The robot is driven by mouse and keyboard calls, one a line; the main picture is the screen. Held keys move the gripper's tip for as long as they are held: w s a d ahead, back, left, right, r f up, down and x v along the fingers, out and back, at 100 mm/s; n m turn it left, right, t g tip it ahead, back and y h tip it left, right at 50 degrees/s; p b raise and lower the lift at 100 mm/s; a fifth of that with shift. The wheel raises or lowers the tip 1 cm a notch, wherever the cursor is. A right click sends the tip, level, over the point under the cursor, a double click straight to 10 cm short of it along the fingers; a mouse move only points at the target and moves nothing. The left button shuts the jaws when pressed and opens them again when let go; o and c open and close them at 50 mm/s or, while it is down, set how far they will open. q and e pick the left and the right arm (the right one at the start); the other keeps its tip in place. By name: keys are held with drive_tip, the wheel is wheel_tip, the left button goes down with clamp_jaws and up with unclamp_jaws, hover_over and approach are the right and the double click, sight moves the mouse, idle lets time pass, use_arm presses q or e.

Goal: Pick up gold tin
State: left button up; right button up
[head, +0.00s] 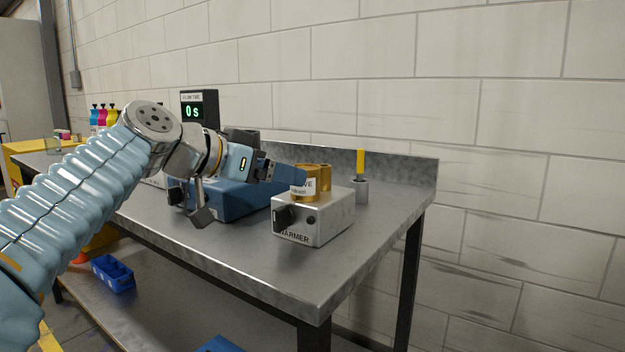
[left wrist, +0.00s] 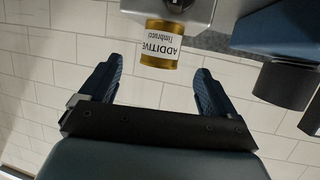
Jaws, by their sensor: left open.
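A gold tin (head: 305,195) with a white label stands on top of the silver warmer box (head: 335,225) at the right part of the bench. In the left wrist view the gold tin (left wrist: 160,58) appears upside down, with "ADDITIVE" on its label. My right gripper is not in view.
A blue machine (head: 235,200) stands left of the warmer, under my left arm. A grey cup with a yellow stick (head: 361,175) stands right of it. A display reading 0 s (head: 199,108) and coloured bottles (head: 103,117) are farther left. The bench's front right is clear.

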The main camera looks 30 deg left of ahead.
sight(312, 180)
use_arm(q)
drive_tip(key=x, duration=0.4)
drive_tip(key=shift+w+f+p, duration=0.15)
drive_tip(key=shift+w+p, duration=0.15)
drive_tip(key=shift+w, duration=0.1)
drive_tip(key=p+x, duration=0.1)
drive_tip(key=x, duration=0.3)
drive_tip(key=shift+w+d+f, duration=0.1)
drive_tip(key=shift+w, duration=0.15)
drive_tip(key=shift+w+f, duration=0.15)
drive_tip(key=shift+w, duration=0.1)
drive_tip(key=c, duration=1.1)
